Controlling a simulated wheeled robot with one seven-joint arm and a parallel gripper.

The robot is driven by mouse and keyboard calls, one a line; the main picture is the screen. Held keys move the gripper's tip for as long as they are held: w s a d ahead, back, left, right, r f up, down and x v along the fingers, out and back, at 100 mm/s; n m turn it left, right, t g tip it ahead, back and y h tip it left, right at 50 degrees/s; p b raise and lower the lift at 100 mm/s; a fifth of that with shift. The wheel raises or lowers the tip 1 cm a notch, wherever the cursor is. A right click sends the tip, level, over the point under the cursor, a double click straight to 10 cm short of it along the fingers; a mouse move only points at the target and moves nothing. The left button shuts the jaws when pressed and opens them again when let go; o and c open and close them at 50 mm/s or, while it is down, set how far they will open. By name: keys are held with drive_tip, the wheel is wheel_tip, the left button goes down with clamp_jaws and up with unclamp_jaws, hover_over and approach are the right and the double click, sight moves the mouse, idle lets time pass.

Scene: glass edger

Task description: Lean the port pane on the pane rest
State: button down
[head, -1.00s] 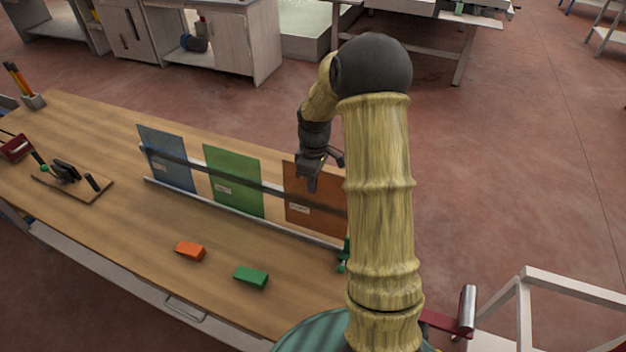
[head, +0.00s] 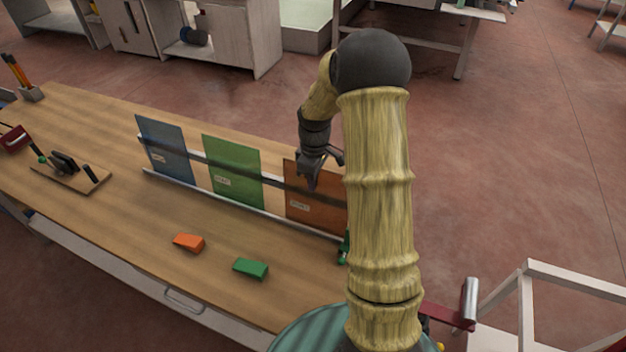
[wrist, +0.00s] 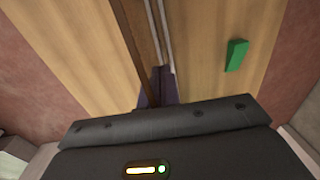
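Three labelled panes stand in a row along a long rack: a blue pane (head: 166,150), a green pane (head: 233,172) and a brown pane (head: 312,212). Their labels are too small to read, so I cannot tell which is the port pane. The rack has a dark cross bar and a pale bottom rail (head: 180,187); I cannot tell whether it is the pane rest. My gripper (head: 314,180) is at the brown pane's top edge. In the wrist view the close-set fingers (wrist: 159,84) appear shut on the brown pane (wrist: 139,45), seen nearly edge-on. My arm hides its right side.
An orange block (head: 188,243) and a green block (head: 250,268) lie on the wooden table (head: 110,235) in front of the rack. A wooden board with dark upright parts (head: 72,177) is at the left. A small green item (head: 344,247) stands near the rack's right end.

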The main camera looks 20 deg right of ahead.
drive_tip(key=shift+f, duration=0.5)
idle(0.4)
drive_tip(key=c, duration=1.5)
unclamp_jaws()
drive_tip(key=shift+c, duration=0.2)
drive_tip(key=shift+s, duration=0.1)
drive_tip(key=shift+b, duration=0.3)
wheel_tip(320, 180, up, 17)
drive_tip(key=w+b, duration=0.1)
drive_tip(key=b, duration=0.1)
drive_tip(key=shift+d+r, duration=0.2)
drive_tip(key=shift+d, duration=0.2)
drive_tip(key=s+a+f+m+t, duration=0.1)
drive_tip(key=s+a+f+m, duration=0.3)
drive_tip(key=s, duration=0.5)
drive_tip(key=s+a+f+m+t, duration=0.2)
drive_tip(key=s+a+f+m, duration=0.3)
drive_tip(key=s, duration=0.4)
drive_tip(key=shift+s+a+f+h, duration=0.3)
drive_tip(key=shift+s+a+f, duration=0.1)
drive_tip(key=shift+a+f, duration=0.2)
